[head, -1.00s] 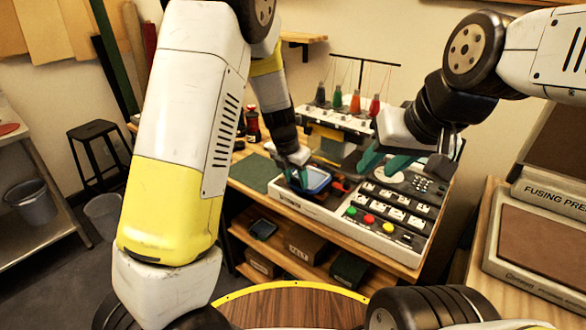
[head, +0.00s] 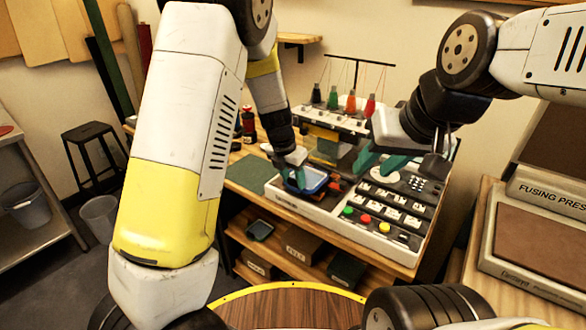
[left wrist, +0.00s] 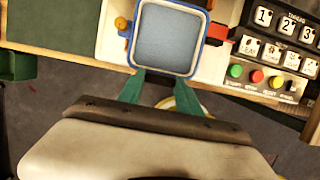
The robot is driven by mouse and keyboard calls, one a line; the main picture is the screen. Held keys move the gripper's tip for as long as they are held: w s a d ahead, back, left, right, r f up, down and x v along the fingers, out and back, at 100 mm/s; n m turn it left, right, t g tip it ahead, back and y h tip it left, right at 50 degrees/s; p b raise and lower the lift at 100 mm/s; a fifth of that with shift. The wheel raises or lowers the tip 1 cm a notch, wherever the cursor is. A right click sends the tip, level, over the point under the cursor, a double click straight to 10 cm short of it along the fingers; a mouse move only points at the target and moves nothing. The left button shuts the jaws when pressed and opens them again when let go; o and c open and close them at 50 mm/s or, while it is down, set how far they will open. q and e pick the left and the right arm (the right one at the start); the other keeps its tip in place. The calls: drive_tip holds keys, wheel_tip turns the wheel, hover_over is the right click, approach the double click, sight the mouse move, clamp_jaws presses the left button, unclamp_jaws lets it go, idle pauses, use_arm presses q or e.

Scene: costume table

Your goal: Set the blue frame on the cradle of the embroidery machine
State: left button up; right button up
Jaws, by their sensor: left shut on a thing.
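The blue frame (head: 312,190) has a pale grey-blue centre and rounded corners. My left gripper (head: 297,178) is shut on its near edge; in the left wrist view the teal fingers (left wrist: 152,88) meet the blue rim (left wrist: 137,62). The embroidery machine (head: 292,203) is white with a keypad and coloured buttons. The frame is over its front left part, with an orange knob (left wrist: 121,23) and a red part (left wrist: 217,32) of the cradle area on either side. Whether the frame touches the cradle cannot be told. My right gripper (head: 381,163) is open and empty above the machine's panel.
Spools of thread (head: 350,104) stand on the machine's back. A green mat (head: 250,173) lies left of it on the wooden table. A fusing press (head: 545,235) stands at the right.

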use_arm(q)
drive_tip(key=shift+w, duration=0.1)
drive_tip(key=shift+w+d+f, duration=0.25)
drive_tip(key=shift+w+d, duration=0.35)
drive_tip(key=shift+w, duration=0.2)
drive_tip(key=shift+w+d+f, duration=0.25)
drive_tip(key=shift+w+d, duration=0.3)
drive_tip(key=shift+w, duration=0.2)
drive_tip(key=shift+f, duration=1.05)
idle(1.2)
drive_tip(key=o, duration=1.3)
drive_tip(key=shift+o, duration=0.2)
drive_tip(key=shift+r, duration=0.1)
drive_tip(key=shift+r, duration=2.15)
